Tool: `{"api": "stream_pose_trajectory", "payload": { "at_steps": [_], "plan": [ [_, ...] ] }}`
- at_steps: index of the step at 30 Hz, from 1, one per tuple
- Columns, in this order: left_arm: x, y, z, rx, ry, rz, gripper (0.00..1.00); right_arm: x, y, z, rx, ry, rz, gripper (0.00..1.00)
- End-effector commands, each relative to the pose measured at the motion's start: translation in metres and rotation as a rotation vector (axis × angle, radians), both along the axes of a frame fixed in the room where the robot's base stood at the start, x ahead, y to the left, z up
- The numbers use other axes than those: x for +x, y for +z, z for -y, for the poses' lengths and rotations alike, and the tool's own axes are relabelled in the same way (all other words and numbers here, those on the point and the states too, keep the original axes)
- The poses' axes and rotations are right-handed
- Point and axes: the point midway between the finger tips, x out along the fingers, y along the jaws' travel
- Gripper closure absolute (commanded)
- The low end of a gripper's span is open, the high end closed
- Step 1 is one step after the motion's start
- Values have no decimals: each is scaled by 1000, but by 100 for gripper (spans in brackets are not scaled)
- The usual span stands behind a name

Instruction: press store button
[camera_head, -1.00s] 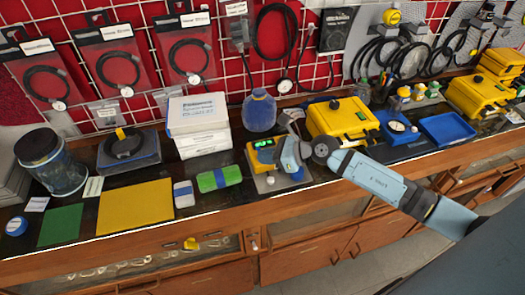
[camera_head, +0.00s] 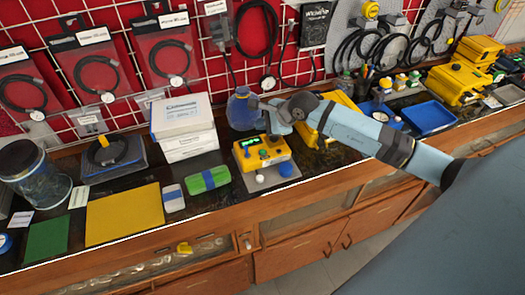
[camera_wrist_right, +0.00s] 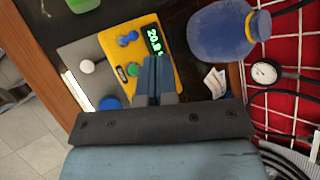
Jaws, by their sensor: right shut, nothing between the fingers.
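The yellow tester (camera_head: 270,158) with a lit green display (camera_head: 254,142) stands on a grey plate on the bench. In the right wrist view the tester (camera_wrist_right: 171,72) shows a blue knob (camera_wrist_right: 127,39), a green button (camera_wrist_right: 132,70) and a small dark part beside it. I cannot read which one is labelled store. My right gripper (camera_head: 273,136) is shut and empty over the tester's back right part. In the wrist view its fingertips (camera_wrist_right: 154,62) lie over the panel close to the display and green button, hiding part of it; contact cannot be told. My left gripper is not in view.
A blue jar (camera_head: 243,110) stands just behind the tester. White boxes (camera_head: 185,125) are to the left, and a green and blue block (camera_head: 208,180) lies left of the tester. A white ball-like part (camera_wrist_right: 87,67) and a blue one (camera_wrist_right: 109,103) sit on the grey plate.

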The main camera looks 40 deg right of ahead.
Motion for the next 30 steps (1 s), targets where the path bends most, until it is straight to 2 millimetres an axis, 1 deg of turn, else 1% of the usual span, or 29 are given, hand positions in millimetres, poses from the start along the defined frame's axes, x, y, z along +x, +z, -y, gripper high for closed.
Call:
{"api": "stream_pose_trajectory", "payload": {
  "at_steps": [5, 14, 15, 18, 22, 30],
  "plan": [
    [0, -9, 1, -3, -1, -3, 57, 0, -19, 0, 1, 0, -2, 100],
    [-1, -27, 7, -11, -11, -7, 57, 0, -62, -1, 3, -1, -1, 100],
    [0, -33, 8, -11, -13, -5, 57, 0, -69, 0, 1, 0, 0, 100],
    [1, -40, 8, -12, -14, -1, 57, 0, -79, 0, 1, 1, 0, 100],
    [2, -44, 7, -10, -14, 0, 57, 0, -84, 0, 1, 1, 0, 100],
    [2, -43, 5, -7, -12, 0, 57, 0, -83, 0, 1, 0, 0, 100]
  ]
}}
